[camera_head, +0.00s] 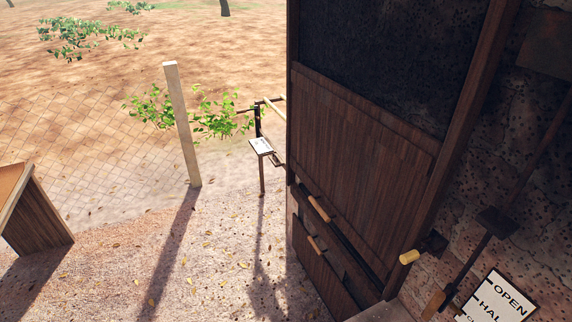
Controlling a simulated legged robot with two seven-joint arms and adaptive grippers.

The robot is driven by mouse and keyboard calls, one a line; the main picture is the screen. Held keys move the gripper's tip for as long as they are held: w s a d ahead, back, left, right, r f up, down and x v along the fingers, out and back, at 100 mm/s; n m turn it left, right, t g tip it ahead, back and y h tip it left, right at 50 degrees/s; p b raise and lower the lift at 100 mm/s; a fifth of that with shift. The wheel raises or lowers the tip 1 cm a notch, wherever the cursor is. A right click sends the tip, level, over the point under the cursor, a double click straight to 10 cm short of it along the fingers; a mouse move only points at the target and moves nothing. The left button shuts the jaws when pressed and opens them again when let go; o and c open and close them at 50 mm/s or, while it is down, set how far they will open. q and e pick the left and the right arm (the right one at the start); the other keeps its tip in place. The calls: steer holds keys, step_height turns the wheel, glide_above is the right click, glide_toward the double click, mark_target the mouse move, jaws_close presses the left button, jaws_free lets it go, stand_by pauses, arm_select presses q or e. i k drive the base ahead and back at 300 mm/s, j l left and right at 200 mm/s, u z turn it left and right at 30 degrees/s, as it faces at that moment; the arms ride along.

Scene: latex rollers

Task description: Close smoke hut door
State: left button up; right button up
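The smoke hut's dark front fills the middle and right of the head view. A brown plank panel (350,150) stands below a black, textured section (385,55). Under it are lower wooden parts with a light wooden handle (319,209) and a second handle (317,246), with a dark gap beside them. A yellowish knob (409,257) sticks out on a dark bracket at the right edge. I cannot tell which panel is the door or how far it stands open. Neither of my grippers is in view.
A pitted wall (535,170) is at the right, with a rod-like lever (470,265) and a sign (498,300) reading "OPEN". A post (182,125), a small sign stand (261,147) and a wooden box (38,215) stand left. Gravel ground between is mostly clear.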

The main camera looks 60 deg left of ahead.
mark_target(371, 169)
steer(key=u, duration=1.65)
steer(key=i+j, duration=0.25)
steer(key=j, duration=0.15)
